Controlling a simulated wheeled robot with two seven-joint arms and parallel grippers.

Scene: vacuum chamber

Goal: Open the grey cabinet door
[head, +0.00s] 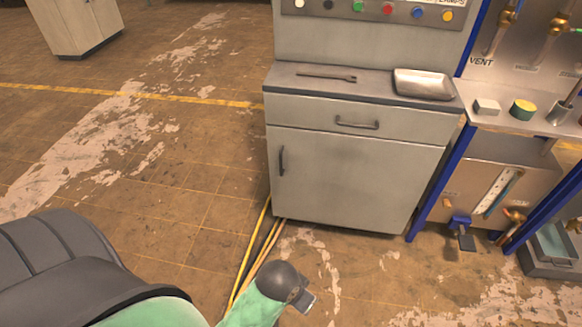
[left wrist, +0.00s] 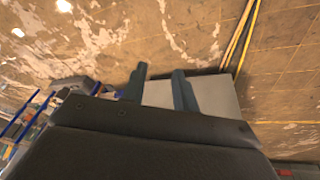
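The grey cabinet (head: 400,205) stands right of centre in the head view. Its door (head: 345,185) looks closed and has a dark vertical handle (head: 282,160) near its left edge. A drawer (head: 400,122) with a horizontal handle sits above the door and looks closed. My left gripper (head: 306,300) is low in the head view, in front of and below the cabinet, apart from the handle. In the left wrist view, the gripper's two fingers (left wrist: 160,88) are spread with nothing seen held between them. A pale grey surface, seemingly the cabinet (left wrist: 205,95), shows beyond them. My right gripper is out of view.
Yellow and orange hoses (head: 254,255) run along the floor by the cabinet's lower left corner. A blue-framed bench (head: 500,180) stands close on the right. A metal tray (head: 423,84) and a dark tool (head: 326,76) lie on the cabinet top. The floor to the left is clear.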

